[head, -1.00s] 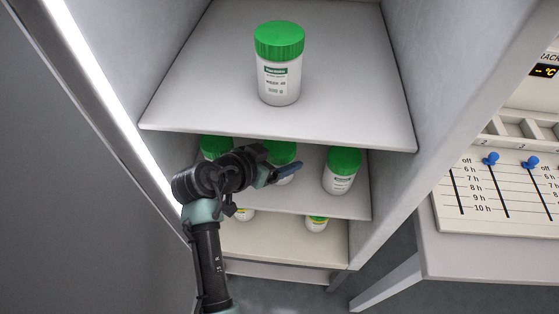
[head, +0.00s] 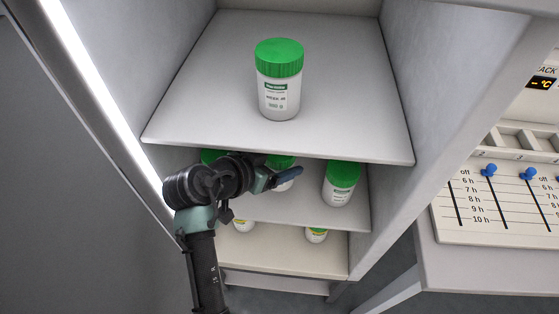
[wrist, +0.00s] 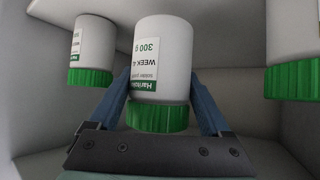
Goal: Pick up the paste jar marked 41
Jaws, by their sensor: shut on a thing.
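In the wrist view, which is upside down, a white paste jar (wrist: 163,50) with a green lid stands between the two blue fingers of my gripper (wrist: 160,85). Its label reads "WEEK 4" and "300 g"; the digit after the 4 is out of sight. In the head view my gripper (head: 288,177) reaches in at the middle shelf and is shut on this middle jar (head: 281,162), mostly hidden behind the gripper and shelf edge. I cannot tell whether the jar touches its shelf.
Similar jars stand left (wrist: 92,45) and right (head: 341,182) of the held one. Another jar (head: 279,85) stands on the top shelf (head: 350,90), close overhead. Two jars show on the bottom shelf (head: 275,258). Cabinet walls (head: 430,90) flank both sides. A slider panel (head: 500,200) is at right.

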